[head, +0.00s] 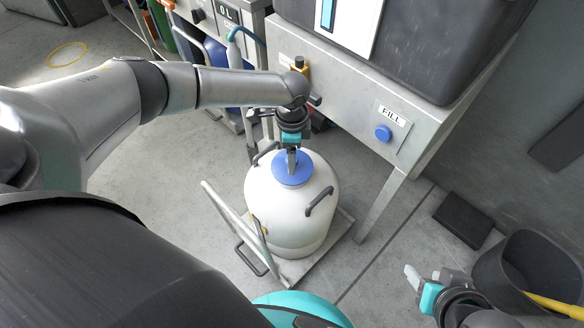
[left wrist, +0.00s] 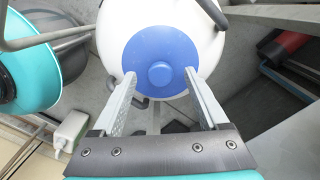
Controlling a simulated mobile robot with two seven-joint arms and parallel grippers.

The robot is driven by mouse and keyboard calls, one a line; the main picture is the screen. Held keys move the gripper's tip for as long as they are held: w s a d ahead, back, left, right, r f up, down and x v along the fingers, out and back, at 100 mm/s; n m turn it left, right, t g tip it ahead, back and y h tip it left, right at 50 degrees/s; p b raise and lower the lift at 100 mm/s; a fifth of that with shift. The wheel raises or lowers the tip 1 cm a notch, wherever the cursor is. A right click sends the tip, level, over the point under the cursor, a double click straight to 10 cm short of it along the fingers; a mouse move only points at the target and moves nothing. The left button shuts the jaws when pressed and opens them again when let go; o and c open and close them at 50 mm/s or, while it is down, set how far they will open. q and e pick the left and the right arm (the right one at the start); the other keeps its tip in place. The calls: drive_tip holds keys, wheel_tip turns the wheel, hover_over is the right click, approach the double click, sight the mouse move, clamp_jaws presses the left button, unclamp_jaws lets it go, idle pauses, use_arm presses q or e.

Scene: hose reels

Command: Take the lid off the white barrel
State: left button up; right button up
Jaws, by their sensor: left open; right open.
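The white barrel (head: 264,203) stands upright on a small wheeled cart in the middle of the head view. Its round blue lid (head: 281,174) sits on top. The left wrist view shows the lid (left wrist: 140,62) with a raised round knob (left wrist: 160,74) at its centre. My left gripper (head: 291,161) is over the lid, open, with its fingers on either side of the knob in the wrist view. I cannot tell whether the fingers touch the lid. My right gripper (head: 427,274) is open and empty at the lower right, apart from the barrel.
The cart's rail (head: 228,215) stands left of the barrel. A metal stand with a blue FILL button (head: 383,133) is behind and right. A black bin (head: 500,285) with a yellow handle is beside my right gripper.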

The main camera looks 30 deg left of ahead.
use_arm(q)
drive_tip(key=shift+f, duration=0.4)
clamp_jaws()
idle(0.4)
